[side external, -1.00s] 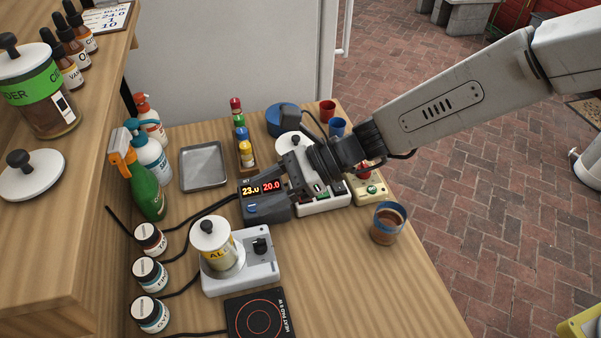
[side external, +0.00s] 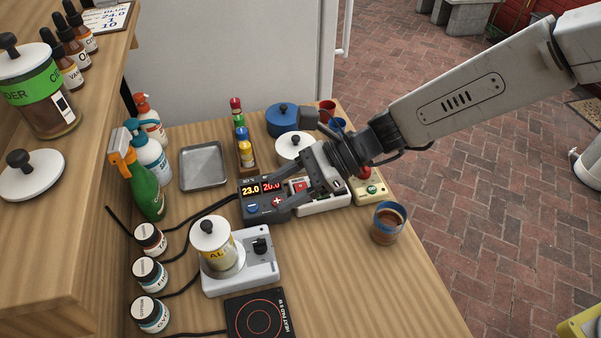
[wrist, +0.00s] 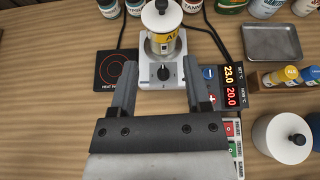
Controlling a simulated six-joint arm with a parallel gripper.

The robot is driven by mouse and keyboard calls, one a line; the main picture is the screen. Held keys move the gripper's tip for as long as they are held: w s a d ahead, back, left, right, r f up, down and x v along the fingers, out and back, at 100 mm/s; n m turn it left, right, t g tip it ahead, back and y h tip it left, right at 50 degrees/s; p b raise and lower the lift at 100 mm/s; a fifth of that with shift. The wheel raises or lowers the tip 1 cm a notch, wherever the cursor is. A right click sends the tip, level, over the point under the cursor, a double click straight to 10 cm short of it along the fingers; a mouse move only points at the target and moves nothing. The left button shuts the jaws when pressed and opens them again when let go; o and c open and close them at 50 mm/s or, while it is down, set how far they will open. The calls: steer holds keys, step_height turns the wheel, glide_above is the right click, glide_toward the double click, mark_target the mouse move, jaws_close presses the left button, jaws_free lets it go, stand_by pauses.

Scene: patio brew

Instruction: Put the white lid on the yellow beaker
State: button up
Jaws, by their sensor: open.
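The yellow beaker (side external: 222,258), clear with a yellow label, stands on the grey plate of a white stirrer box. It also shows in the wrist view (wrist: 163,44). The white lid (side external: 208,236), round with a black knob, sits on the beaker's top; the wrist view also shows the lid (wrist: 160,18) there. Whether it is fully seated is hard to tell. My gripper (side external: 285,202) is open and empty, low by the display box, to the right of the beaker and apart from it. In the wrist view its two fingers (wrist: 161,62) point towards the stirrer.
The stirrer box (side external: 258,274) has a black knob. The display box (side external: 262,208) and a white switch box (side external: 322,200) lie close to my gripper. A hot pad (side external: 260,316) is in front. A brown-filled cup (side external: 387,224) stands right. Another white lid (side external: 32,182) lies on the shelf.

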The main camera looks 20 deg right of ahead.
steer(key=s+d+f+n+t+h, duration=0.1)
steer(key=s+d+n+h, duration=0.2)
steer(key=d, duration=1)
steer(key=s+d+f+n+t+h, duration=0.1)
steer(key=s+d+n+h, duration=0.2)
steer(key=d, duration=1)
steer(key=s+d+f+n+h, duration=0.1)
steer(key=s+d+n+h, duration=0.2)
steer(key=d+n+h, duration=0.3)
steer(key=d+n, duration=0.5)
steer(key=d, duration=0.3)
steer(key=shift+f+t+h, duration=0.25)
steer(key=shift+t+h, duration=0.15)
